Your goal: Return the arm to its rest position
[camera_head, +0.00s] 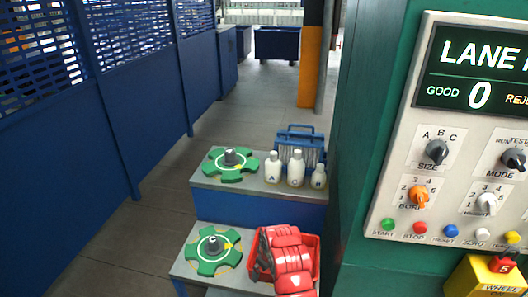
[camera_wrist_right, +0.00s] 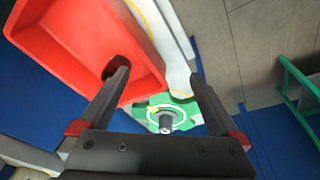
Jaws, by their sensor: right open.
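My right gripper (camera_head: 266,254) is in the lower middle of the head view, at the red bin (camera_head: 312,247), whose inside is partly hidden by red parts there. In the right wrist view the gripper (camera_wrist_right: 152,77) has two dark fingers spread apart with nothing between them. The left finger overlaps the red bin (camera_wrist_right: 75,40) in the picture. A green star-shaped wheel (camera_wrist_right: 182,112) with a grey hub shows beyond the gap between the fingers. My left gripper is not in view.
Green star wheels sit on the lower step (camera_head: 207,262) and upper step (camera_head: 236,176). Several white bottles (camera_head: 295,170) stand before a blue crate (camera_head: 300,138). A control panel (camera_head: 455,185) on a green cabinet fills the right. The floor (camera_head: 150,220) at left is clear.

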